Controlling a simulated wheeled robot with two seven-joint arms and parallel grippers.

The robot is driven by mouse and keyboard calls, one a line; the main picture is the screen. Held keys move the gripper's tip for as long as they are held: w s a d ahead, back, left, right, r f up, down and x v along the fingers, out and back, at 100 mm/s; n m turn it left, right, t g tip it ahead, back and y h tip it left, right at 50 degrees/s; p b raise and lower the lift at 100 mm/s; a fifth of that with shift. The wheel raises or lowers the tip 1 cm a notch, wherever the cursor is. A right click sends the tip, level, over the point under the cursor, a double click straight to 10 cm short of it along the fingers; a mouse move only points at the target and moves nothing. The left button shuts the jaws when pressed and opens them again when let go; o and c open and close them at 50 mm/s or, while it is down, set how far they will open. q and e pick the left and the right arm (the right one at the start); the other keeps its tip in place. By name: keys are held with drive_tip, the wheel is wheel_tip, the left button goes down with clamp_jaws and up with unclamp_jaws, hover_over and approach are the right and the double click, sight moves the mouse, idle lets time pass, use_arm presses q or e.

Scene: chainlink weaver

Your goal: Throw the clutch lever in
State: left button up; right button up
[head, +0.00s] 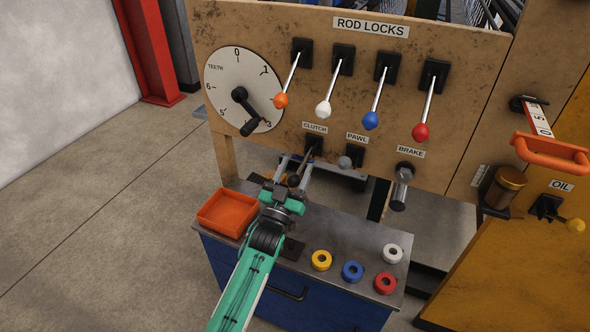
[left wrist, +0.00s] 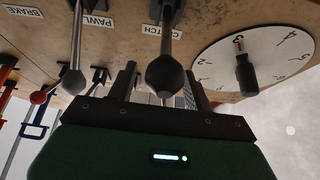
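The clutch lever (head: 294,180) has a black knob and hangs down from its black mount under the CLUTCH label (head: 315,128). My left gripper (head: 293,170) is at the lever, with its fingers spread on either side of the knob. In the left wrist view, which is upside down, the black knob (left wrist: 165,75) shows between the two dark fingertips of my left gripper (left wrist: 160,85). Clear space shows between the knob and the left-hand finger; I cannot tell whether the right-hand finger touches it. My right gripper is in neither view.
The pawl lever (head: 344,162) and brake handle (head: 401,186) are close on the right. The toothed dial (head: 222,85) is up left; several rod lock levers (head: 325,85) hang above. An orange tray (head: 226,212) and coloured rings (head: 352,271) are on the bench below.

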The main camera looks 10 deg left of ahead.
use_arm(q)
drive_tip(key=b+v, duration=0.1)
drive_tip(key=v, duration=1.2)
drive_tip(key=shift+s+f, duration=0.2)
drive_tip(key=shift+s, duration=0.05)
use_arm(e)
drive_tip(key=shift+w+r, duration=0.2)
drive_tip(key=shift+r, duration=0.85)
use_arm(q)
drive_tip(key=shift+a, duration=0.15)
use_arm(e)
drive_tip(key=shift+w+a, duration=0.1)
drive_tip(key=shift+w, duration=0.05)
